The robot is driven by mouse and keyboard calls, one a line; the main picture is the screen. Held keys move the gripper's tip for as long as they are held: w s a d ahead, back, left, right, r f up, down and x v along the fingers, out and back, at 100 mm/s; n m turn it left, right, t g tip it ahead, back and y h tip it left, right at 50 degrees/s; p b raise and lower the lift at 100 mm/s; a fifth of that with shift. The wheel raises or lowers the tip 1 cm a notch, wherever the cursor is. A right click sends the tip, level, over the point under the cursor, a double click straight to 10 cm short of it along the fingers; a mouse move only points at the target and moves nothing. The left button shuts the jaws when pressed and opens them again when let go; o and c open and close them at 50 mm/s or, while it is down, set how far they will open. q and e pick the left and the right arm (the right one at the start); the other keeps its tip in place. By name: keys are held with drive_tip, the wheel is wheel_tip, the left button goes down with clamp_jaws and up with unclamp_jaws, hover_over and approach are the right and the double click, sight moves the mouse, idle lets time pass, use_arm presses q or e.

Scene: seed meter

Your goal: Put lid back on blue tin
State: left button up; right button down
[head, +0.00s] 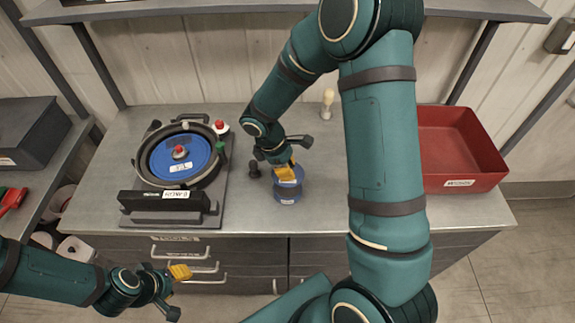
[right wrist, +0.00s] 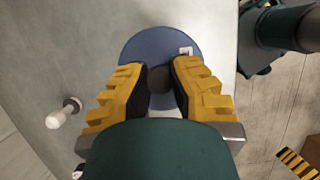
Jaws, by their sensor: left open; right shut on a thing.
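The blue tin (head: 287,198) stands upright near the front middle of the bench. Its round blue lid (right wrist: 160,45) fills the middle of the right wrist view, with a dark knob (right wrist: 160,80) at its centre. My right gripper (head: 287,172) is directly over the tin, its yellow fingers shut on the lid's knob; they also show in the right wrist view (right wrist: 160,88). The lid is at the tin's top, but I cannot tell whether it is fully seated. My left gripper (head: 178,285) is open and empty, in front of the bench.
The seed meter (head: 180,158) with a blue disc stands on a grey base at left. A small dark object (head: 254,170) is just left of the tin. A pale-handled tool (head: 328,98) stands behind. A red bin (head: 460,183) is at right. Bench between tin and my right arm is clear.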

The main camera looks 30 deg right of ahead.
wheel_tip(320, 180, down, 3)
drive_tip(key=shift+f+b, duration=0.2)
drive_tip(key=shift+b, duration=0.9)
drive_tip(key=shift+w+f+b, duration=0.1)
drive_tip(key=shift+f+b, duration=0.65)
drive_tip(key=shift+f, duration=0.15)
drive_tip(key=shift+f+b, duration=0.15)
drive_tip(key=shift+b, duration=0.2)
idle(0.6)
idle(0.4)
drive_tip(key=shift+c, duration=1.9)
unclamp_jaws()
